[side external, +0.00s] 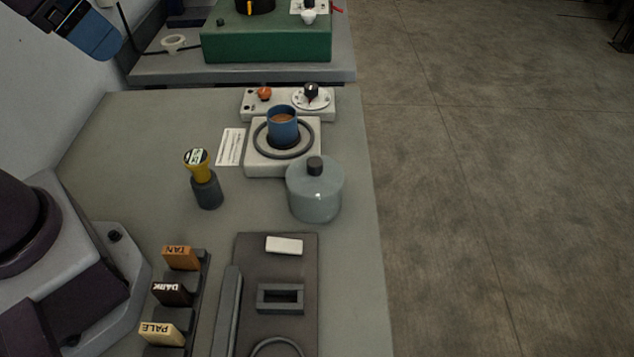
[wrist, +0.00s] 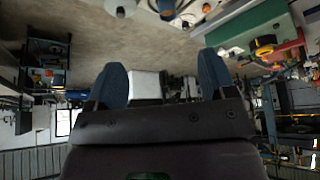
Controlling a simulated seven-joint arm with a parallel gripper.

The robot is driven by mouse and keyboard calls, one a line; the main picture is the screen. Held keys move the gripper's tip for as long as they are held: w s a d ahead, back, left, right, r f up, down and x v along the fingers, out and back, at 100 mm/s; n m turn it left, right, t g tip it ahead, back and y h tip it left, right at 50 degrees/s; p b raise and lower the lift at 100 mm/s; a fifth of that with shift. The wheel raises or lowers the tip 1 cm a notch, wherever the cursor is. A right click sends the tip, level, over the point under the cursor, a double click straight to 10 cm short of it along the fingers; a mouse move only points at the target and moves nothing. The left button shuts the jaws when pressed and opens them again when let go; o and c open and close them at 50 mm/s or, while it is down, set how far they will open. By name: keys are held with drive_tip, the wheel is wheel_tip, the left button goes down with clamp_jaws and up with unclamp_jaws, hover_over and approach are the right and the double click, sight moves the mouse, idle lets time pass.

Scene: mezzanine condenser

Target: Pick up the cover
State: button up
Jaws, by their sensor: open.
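The cover (side external: 315,195) is a pale grey-blue, see-through dome with a dark knob on top. It stands upright on the grey bench, near its right edge, just in front of a white base unit (side external: 256,165). A blue cup (side external: 283,130) with brown contents stands on that base, inside a dark ring. My gripper (wrist: 160,60) shows two blue fingers set wide apart, open with nothing between them. In the side view, a blue part of my gripper (side external: 98,38) is at the top left, high and well away from the cover.
A yellow-topped stamp (side external: 200,178) stands left of the cover. Tan, dark and pale labelled blocks (side external: 172,293) sit in a rack at the front. A dark mat (side external: 300,330) holds a white block and a frame. A green box (side external: 268,42) stands behind.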

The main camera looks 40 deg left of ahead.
drive_tip(key=c, duration=0.3)
drive_tip(key=m+g+y, duration=0.1)
drive_tip(key=m+g, duration=0.4)
drive_tip(key=m, duration=1.5)
approach(315, 161)
drive_tip(key=f, duration=0.7)
drive_tip(key=a+f, duration=0.1)
drive_tip(key=f, duration=0.2)
drive_tip(key=shift+w+f, duration=0.2)
drive_tip(key=shift+w, duration=0.05)
drive_tip(key=shift+c, duration=0.2)
